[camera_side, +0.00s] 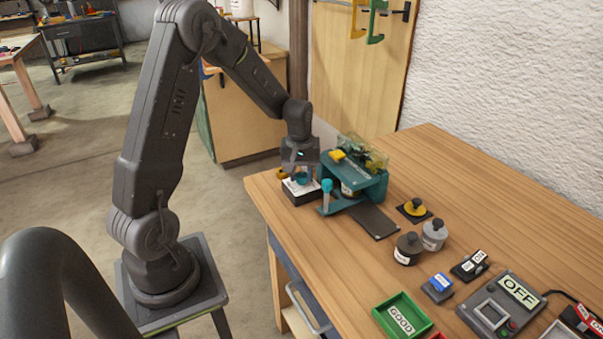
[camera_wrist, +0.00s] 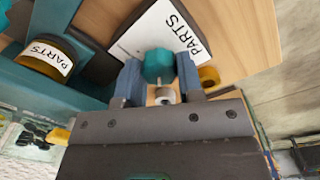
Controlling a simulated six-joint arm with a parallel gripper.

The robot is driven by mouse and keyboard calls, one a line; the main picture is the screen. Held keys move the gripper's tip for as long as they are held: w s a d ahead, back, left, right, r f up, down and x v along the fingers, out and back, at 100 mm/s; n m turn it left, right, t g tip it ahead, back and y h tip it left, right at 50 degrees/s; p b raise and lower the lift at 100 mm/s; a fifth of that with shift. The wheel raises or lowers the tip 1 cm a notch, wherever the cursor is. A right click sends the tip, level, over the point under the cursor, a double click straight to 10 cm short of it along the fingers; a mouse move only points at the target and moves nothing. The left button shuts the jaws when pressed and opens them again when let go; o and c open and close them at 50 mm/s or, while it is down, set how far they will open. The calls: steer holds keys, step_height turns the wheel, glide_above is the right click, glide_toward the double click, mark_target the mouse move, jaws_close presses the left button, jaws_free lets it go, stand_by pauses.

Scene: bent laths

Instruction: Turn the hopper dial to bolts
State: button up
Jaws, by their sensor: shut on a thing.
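My gripper (camera_side: 301,174) is low over the near left corner of the table. In the wrist view its two blue-grey fingers (camera_wrist: 159,78) are shut on a teal knob (camera_wrist: 158,64). Beside the knob is a white plate (camera_wrist: 140,38) marked PARTS, which I take for the hopper dial's face. In the side view the white plate (camera_side: 297,188) sits on a dark block, partly hidden by my gripper. The teal machine (camera_side: 364,187) stands just right of it, with a clear hopper (camera_side: 362,152) on top. I cannot read a bolts mark.
A teal-topped post (camera_side: 326,186) stands close right of my gripper. A yellow jar (camera_wrist: 48,58) labelled PARTS sits within the machine. Grey and dark weights (camera_side: 434,236), a green GOOD tray (camera_side: 402,315) and an OFF box (camera_side: 502,306) lie further right. The table's back right is clear.

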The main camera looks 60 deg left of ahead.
mark_target(300, 175)
steer(key=shift+r, duration=0.1)
steer(key=o, duration=0.9)
steer(key=r, duration=1.3)
steer(key=shift+s+a+r, duration=0.1)
steer(key=shift+s+r, duration=0.1)
steer(key=shift+r, duration=0.15)
steer(key=s+d+r+m+t, duration=0.1)
steer(key=s+d+m, duration=0.3)
steer(key=s+d, duration=0.1)
steer(key=s+d+r+m+t, duration=0.2)
steer(key=s+d+m, duration=0.2)
steer(key=s+d, duration=0.2)
steer(key=s+d+r+m+t, duration=0.2)
steer(key=s+d, duration=0.3)
steer(key=d, duration=0.4)
steer(key=shift+s+d+r+m, duration=0.15)
steer(key=shift+s+m, duration=0.25)
steer(key=shift+m, duration=0.5)
